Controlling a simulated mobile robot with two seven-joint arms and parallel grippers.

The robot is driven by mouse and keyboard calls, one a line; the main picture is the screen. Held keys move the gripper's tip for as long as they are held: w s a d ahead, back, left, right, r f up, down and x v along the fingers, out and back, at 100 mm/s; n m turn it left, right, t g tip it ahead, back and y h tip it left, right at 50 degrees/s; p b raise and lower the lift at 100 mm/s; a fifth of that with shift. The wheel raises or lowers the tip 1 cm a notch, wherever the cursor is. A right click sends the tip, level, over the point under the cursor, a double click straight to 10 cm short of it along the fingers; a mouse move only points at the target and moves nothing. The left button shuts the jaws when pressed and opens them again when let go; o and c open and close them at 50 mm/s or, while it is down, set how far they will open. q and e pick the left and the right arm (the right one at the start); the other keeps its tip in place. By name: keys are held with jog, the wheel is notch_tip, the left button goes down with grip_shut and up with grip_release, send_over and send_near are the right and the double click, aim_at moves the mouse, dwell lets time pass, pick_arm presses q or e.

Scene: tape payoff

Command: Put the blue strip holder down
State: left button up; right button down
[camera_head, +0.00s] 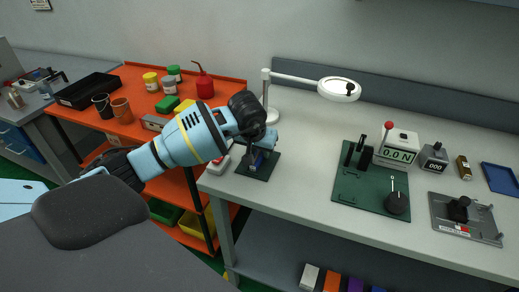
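My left arm reaches in from the left, and its gripper (256,152) points down at the left end of the grey workbench. A small blue piece, which looks like the blue strip holder (259,157), shows at the fingertips. It is just over or on a small dark plate (259,172). The wrist and fingers hide part of it, so I cannot tell whether the fingers are closed on it or whether it touches the plate. My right gripper is not in view.
An orange cart (135,78) with cups stands left. Bench between dark plate and green fixture is clear.

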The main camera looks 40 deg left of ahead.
pick_arm(q)
jog(key=shift+o, duration=1.2)
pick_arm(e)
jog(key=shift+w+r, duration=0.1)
pick_arm(q)
jog(key=shift+r, duration=0.5)
jog(key=v, duration=1.1)
jog(key=shift+s+p, duration=0.2)
jog(key=shift+p, duration=0.15)
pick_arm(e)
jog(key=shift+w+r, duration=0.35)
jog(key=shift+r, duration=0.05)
pick_arm(q)
jog(key=shift+r, duration=0.15)
